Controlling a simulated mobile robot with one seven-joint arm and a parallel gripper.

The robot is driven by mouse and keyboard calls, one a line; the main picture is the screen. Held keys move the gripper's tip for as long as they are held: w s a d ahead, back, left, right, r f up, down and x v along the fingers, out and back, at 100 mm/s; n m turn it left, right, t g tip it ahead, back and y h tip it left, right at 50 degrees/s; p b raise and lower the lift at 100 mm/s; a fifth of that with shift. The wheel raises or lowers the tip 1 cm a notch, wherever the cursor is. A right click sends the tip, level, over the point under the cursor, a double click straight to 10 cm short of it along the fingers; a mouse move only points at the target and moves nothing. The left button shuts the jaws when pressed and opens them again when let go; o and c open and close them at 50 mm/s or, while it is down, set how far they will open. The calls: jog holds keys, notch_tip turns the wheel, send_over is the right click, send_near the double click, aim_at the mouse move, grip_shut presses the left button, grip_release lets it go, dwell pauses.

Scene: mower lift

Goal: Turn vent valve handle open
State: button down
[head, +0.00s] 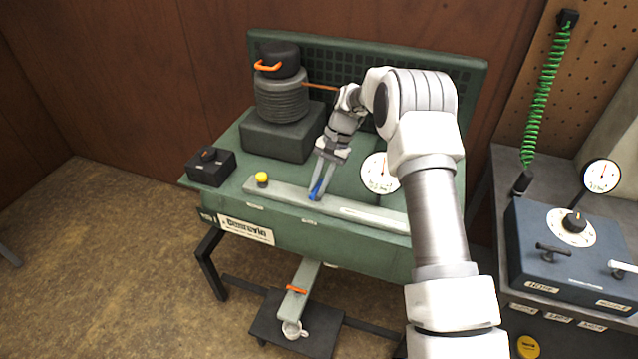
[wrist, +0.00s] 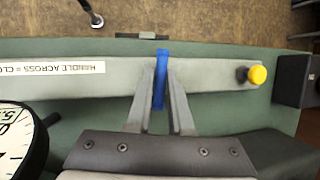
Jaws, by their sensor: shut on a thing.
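The vent valve handle is a blue lever (head: 316,190) on the grey-green rail (head: 283,198) along the front of the green bench. In the wrist view the blue handle (wrist: 160,78) lies across the rail, between my two fingers. My gripper (head: 321,180) reaches down onto it and is shut on it; it also shows in the wrist view (wrist: 161,98). The handle's pivot is hidden. A white label (wrist: 52,67) on the rail reads "HANDLE ACROSS = CLO", with its end cut off.
A yellow knob (head: 262,178) stands on the rail left of my gripper. A white dial gauge (head: 379,173) stands close on the right. A black box (head: 211,166) sits at the bench's left end, and a ribbed dark bellows (head: 283,97) stands behind.

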jog(key=shift+n, duration=0.6)
jog(key=c, duration=0.8)
grip_release()
jog(key=v, duration=0.5)
jog(key=p+v, duration=0.1)
jog(key=v, duration=0.5)
jog(key=p+v, duration=0.1)
jog(key=v, duration=0.5)
jog(key=shift+w+a+r, duration=0.15)
jog(key=shift+w, duration=0.25)
